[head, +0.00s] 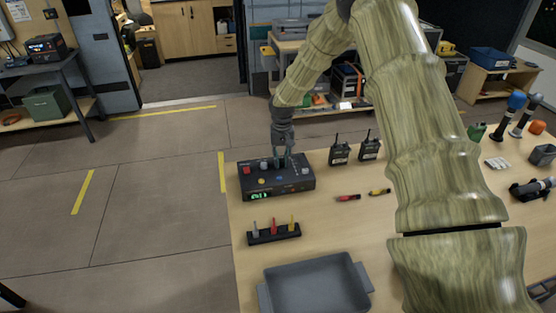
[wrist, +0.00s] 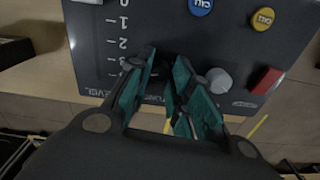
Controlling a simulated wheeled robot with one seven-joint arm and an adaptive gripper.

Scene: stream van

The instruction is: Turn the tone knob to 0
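The dark control box (head: 262,187) stands on the table in the head view, with a green display on its front. Its top panel (wrist: 140,25) appears upside down in the wrist view. My gripper (head: 281,164) points down at the rear middle of the box. In the wrist view its teal-padded fingers (wrist: 163,68) stand a little apart over a partly covered label. A dark shape between them may be the tone knob, but its pointer and setting are hidden. I cannot tell whether the fingers grip it. A grey knob (wrist: 218,80) shows just beside the right finger.
The panel also has a level scale, a blue button (wrist: 200,6), a yellow button (wrist: 262,18) and a red button (wrist: 266,80). A small rack (head: 273,233), a grey tray (head: 315,283) and two radios (head: 340,152) stand nearby on the table.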

